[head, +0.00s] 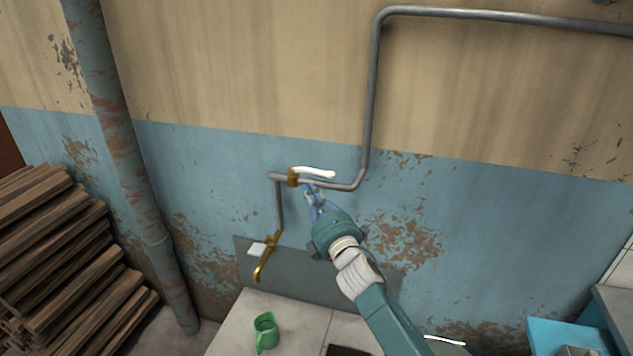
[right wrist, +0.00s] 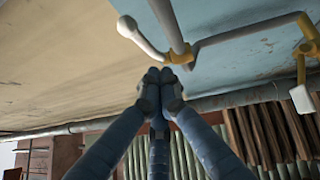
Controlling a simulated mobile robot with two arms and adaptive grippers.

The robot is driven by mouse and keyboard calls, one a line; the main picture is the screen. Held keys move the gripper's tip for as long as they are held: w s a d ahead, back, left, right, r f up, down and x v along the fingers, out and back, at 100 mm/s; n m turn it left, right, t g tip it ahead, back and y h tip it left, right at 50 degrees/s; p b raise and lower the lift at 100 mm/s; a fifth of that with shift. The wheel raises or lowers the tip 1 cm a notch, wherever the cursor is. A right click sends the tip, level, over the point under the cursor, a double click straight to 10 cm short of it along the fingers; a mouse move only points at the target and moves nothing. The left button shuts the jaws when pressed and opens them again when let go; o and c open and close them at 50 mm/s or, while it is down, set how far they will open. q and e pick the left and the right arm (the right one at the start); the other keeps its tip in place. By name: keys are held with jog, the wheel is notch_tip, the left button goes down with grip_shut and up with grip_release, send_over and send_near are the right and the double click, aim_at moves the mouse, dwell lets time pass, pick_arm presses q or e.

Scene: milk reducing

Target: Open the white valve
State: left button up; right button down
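The white valve handle (head: 316,172) sits on a brass valve body (head: 293,177) on the grey wall pipe. The handle points right, roughly along the short horizontal pipe run. In the right wrist view, the white handle (right wrist: 140,36) is above and slightly left of my fingertips, with its brass body (right wrist: 181,53) beside it. My right gripper (head: 309,188) is just below the handle in the head view. In the right wrist view, the right gripper (right wrist: 161,78) has its fingertips together with nothing between them. A gap shows between fingertips and handle there. My left gripper is not in view.
A brass tap (head: 265,262) with a white lever (head: 257,248) hangs lower left of the valve. Stacked wood (head: 55,255) and a thick rusty pipe (head: 128,165) are at the left.

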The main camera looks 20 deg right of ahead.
aim_at(311, 172)
jog(key=shift+w+d+r, duration=0.15)
jog(key=shift+w+d, duration=0.35)
jog(key=shift+d, duration=0.05)
jog(key=shift+w+d+r, duration=0.15)
jog(key=shift+w+d, duration=0.35)
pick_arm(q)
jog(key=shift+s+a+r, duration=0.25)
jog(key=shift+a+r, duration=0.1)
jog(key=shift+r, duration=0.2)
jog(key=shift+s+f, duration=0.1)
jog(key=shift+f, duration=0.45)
pick_arm(e)
jog(key=shift+w+d+r, duration=0.25)
jog(key=shift+w+d, duration=0.35)
jog(key=shift+d, duration=0.25)
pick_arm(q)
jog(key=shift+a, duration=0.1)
